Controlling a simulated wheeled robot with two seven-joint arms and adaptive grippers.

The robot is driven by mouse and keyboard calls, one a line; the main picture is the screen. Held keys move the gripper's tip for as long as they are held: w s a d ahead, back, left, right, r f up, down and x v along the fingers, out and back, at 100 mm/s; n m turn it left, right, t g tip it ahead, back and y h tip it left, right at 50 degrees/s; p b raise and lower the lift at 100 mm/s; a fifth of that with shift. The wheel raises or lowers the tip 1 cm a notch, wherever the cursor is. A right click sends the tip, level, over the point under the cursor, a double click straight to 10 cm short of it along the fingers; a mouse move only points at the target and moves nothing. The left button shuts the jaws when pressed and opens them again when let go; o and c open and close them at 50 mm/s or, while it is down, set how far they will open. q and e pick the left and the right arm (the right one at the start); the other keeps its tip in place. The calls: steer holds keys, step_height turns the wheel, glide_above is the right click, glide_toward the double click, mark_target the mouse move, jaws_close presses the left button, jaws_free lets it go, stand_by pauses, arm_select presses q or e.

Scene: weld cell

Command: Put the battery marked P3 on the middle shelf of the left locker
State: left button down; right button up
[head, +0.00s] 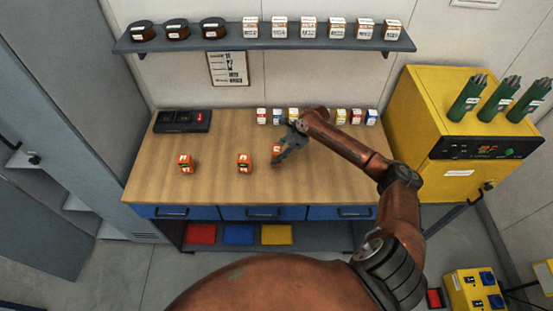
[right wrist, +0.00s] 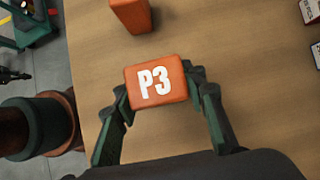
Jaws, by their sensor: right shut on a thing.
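The orange battery marked P3 (right wrist: 157,84) sits between the fingers of my right gripper (right wrist: 158,92) in the right wrist view, its white label facing the camera. In the head view the battery (head: 276,149) is at the right gripper (head: 279,153), over the middle of the wooden bench. I cannot tell whether it touches the bench top. A grey locker (head: 95,110) stands left of the bench, with a shelf (head: 22,160) showing at the picture's left edge. Most of its inside is out of view. My left gripper is not in view.
Two other orange batteries (head: 186,163) (head: 244,163) stand on the bench (head: 215,190). A black tray (head: 182,121) and a row of small boxes (head: 262,116) are at the back. A wall shelf (head: 235,43) holds jars and boxes. A yellow machine (head: 425,110) stands right.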

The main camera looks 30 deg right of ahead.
steer(key=shift+w+d+f, duration=0.1)
steer(key=shift+w+f, duration=0.05)
steer(key=shift+f, duration=1.45)
steer(key=o, duration=1.5)
steer(key=shift+f, duration=0.15)
steer(key=shift+c, duration=0.2)
